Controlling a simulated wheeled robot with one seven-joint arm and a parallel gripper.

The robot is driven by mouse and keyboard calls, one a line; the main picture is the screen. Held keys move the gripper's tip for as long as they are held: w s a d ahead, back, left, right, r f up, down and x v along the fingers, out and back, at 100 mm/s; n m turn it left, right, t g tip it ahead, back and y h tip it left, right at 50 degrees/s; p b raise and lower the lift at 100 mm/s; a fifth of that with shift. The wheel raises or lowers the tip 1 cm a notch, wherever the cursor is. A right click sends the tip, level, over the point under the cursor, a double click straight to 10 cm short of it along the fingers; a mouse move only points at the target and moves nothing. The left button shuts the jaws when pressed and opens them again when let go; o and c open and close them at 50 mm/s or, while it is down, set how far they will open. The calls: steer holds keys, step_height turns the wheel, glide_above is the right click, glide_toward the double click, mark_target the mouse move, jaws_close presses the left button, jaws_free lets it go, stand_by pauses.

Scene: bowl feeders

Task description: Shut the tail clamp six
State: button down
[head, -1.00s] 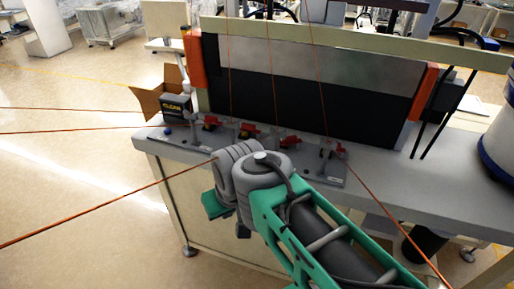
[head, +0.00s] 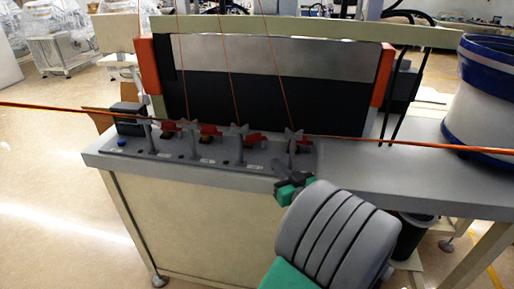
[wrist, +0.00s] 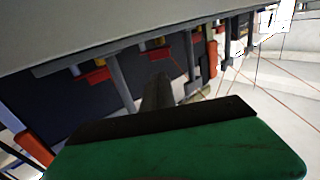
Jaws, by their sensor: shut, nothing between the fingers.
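A row of several small toggle clamps with red grips and grey uprights stands on a grey base plate (head: 205,156) on the bench. The rightmost clamp (head: 295,140) is nearest my gripper; another clamp (head: 239,141) stands left of it. The plate's labels are too small to read, so I cannot tell which clamp is six or whether it is shut. My gripper (head: 284,181) is shut and empty at the bench's front edge, just in front of the plate's right end. The wrist view shows its dark finger (wrist: 156,93) pointing toward the clamps, with a red grip (wrist: 95,76) at left.
Orange cords cross the clamps, some rising past the black panel (head: 270,95) behind them. Orange posts (head: 384,74) flank the panel. A blue-and-white bowl feeder (head: 490,105) stands at right, and a dark box (head: 128,118) at left. The bench top (head: 390,172) right of the plate is clear.

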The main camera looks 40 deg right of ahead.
mark_target(254, 137)
steer(key=p+x, duration=0.4)
steer(key=x, duration=0.9)
steer(key=shift+w, duration=0.35)
steer(key=shift+h, duration=0.3)
